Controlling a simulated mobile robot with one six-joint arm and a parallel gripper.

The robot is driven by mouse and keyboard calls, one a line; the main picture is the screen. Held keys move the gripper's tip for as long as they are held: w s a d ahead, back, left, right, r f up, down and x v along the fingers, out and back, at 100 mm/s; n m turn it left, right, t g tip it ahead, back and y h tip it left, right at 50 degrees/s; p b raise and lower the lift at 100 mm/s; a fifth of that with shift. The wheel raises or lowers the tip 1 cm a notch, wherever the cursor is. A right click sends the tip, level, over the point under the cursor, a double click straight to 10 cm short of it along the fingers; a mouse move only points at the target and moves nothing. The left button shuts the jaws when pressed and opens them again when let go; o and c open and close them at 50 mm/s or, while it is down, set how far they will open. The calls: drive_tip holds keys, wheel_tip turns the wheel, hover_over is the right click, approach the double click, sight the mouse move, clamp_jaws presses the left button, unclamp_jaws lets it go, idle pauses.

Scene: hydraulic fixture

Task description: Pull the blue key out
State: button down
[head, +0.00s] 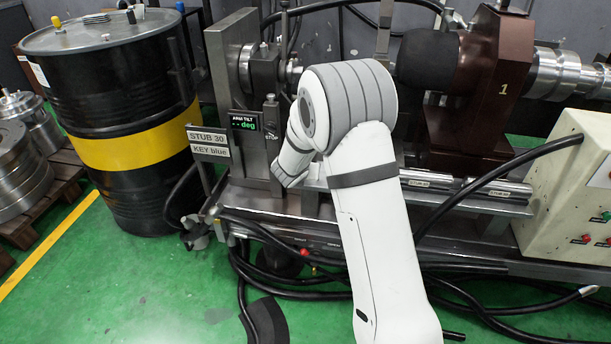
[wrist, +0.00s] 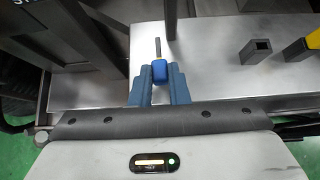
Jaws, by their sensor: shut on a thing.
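The blue key (wrist: 159,69) shows in the wrist view, with a blue head and a thin dark shank pointing up in the picture. My gripper (wrist: 159,82) is shut on its blue head, one blue-grey finger on each side. The shank shows against the bare metal plate (wrist: 205,60); I cannot tell how high it is above it. In the head view my white arm reaches to the fixture, and the key and fingertips are hidden behind it. A sign (head: 209,145) on the fixture reads "STUB 30" and "KEY blue".
In the wrist view, a dark square-ended piece (wrist: 255,48) and a yellow-headed piece (wrist: 302,46) stand to the right. In the head view, a black drum (head: 120,110) is left, a control box (head: 570,190) right, and hoses (head: 290,290) lie along the front.

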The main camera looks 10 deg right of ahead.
drive_tip(key=shift+f, duration=0.15)
drive_tip(key=shift+f+b, duration=0.35)
drive_tip(key=shift+b, duration=0.2)
drive_tip(key=shift+f+b, duration=0.55)
drive_tip(key=shift+b, duration=0.15)
drive_tip(key=c, duration=1.3)
unclamp_jaws()
drive_tip(key=shift+r, duration=0.1)
drive_tip(key=p+v, duration=0.1)
drive_tip(key=v, duration=0.6)
drive_tip(key=shift+s+a+r+p, duration=0.2)
drive_tip(key=shift+s+p, duration=0.1)
drive_tip(key=shift+p, duration=0.1)
